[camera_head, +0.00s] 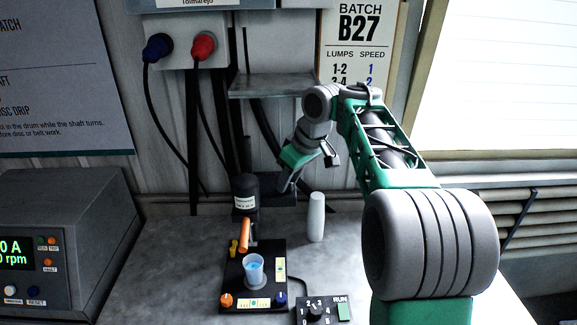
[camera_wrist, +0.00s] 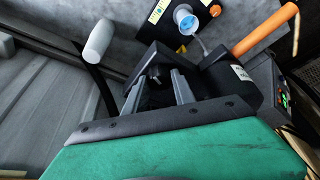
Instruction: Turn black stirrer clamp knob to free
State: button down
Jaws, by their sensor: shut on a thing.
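The black stirrer motor (camera_head: 245,190) with a white label stands on the column at the back of the stirrer base; it also shows in the wrist view (camera_wrist: 230,80). My gripper (camera_head: 284,185) is beside the motor's right side in the head view. In the wrist view my gripper (camera_wrist: 158,84) has its two grey fingers around a small dark part, the black clamp knob (camera_wrist: 153,73), and is shut on it. The knob is mostly hidden by the fingers, and its angle cannot be told. In the head view the knob cannot be made out.
A cup of blue liquid (camera_head: 254,270) stands on the black base (camera_head: 236,288), below an orange handle (camera_head: 245,236). A white bottle (camera_head: 316,218) stands just right of it. A grey shelf (camera_head: 270,85) is above. A control box (camera_head: 60,240) is at left.

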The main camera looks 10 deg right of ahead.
jog(key=n, duration=0.1)
jog(key=n+y, duration=0.1)
jog(key=shift+w+d+n+g+p, duration=0.15)
jog(key=shift+n+g+p, duration=0.25)
jog(key=shift+n+g, duration=0.3)
jog(key=shift+n, duration=0.8)
jog(key=shift+n+y, duration=0.3)
jog(key=c, duration=1)
grip_release()
jog(key=shift+c, duration=0.2)
